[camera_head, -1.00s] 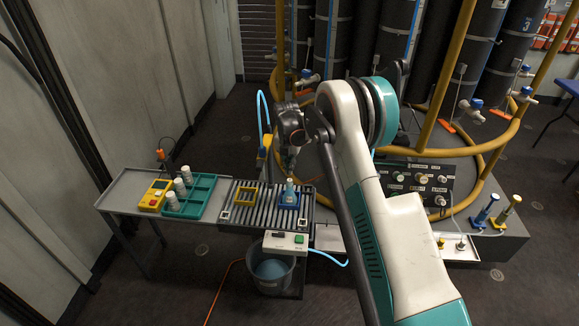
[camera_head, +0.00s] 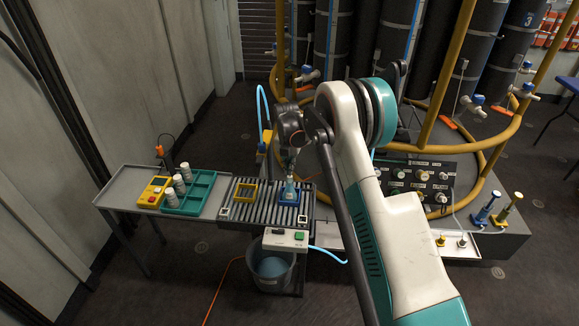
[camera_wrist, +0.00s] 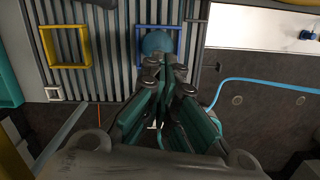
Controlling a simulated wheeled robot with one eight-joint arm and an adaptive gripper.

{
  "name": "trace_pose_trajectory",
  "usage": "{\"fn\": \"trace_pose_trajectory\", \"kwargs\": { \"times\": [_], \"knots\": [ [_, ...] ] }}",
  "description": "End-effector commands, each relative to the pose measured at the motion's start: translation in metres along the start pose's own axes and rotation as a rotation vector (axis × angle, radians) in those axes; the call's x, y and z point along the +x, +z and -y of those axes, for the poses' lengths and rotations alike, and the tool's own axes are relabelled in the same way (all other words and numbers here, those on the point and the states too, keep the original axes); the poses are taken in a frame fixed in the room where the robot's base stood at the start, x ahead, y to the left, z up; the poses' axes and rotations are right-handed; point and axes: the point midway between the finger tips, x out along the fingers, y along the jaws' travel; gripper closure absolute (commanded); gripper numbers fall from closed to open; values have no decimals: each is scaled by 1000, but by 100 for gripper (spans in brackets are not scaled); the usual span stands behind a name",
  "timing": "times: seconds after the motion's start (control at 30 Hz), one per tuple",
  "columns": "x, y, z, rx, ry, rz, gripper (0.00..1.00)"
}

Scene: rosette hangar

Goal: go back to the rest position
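My gripper (camera_head: 291,162) points down just above a light-blue bottle (camera_head: 289,190) on the slatted roller bed. The bottle stands upright in a blue square frame (camera_head: 297,202). In the wrist view, my gripper's fingertips (camera_wrist: 166,70) are close together beside the rounded blue top of the bottle (camera_wrist: 157,42). The gap between the fingers is hard to judge, and I cannot tell whether they touch the bottle. My arm reaches forward over the bench.
A yellow square frame (camera_head: 245,191) lies left of the blue one. A green tray (camera_head: 204,192) with several white containers and a yellow box (camera_head: 153,191) stand further left. A control box (camera_head: 286,239) hangs in front, above a bucket (camera_head: 271,270). A valve panel (camera_head: 416,180) is on the right.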

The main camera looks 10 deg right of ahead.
Motion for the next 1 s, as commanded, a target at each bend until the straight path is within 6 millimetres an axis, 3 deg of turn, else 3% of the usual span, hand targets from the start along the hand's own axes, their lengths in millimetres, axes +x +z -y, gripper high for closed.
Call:
{"fn": "trace_pose_trajectory", "kwargs": {
  "times": [1.0],
  "knots": [
    [26,-3,0,0,0,0,100]
  ]
}}
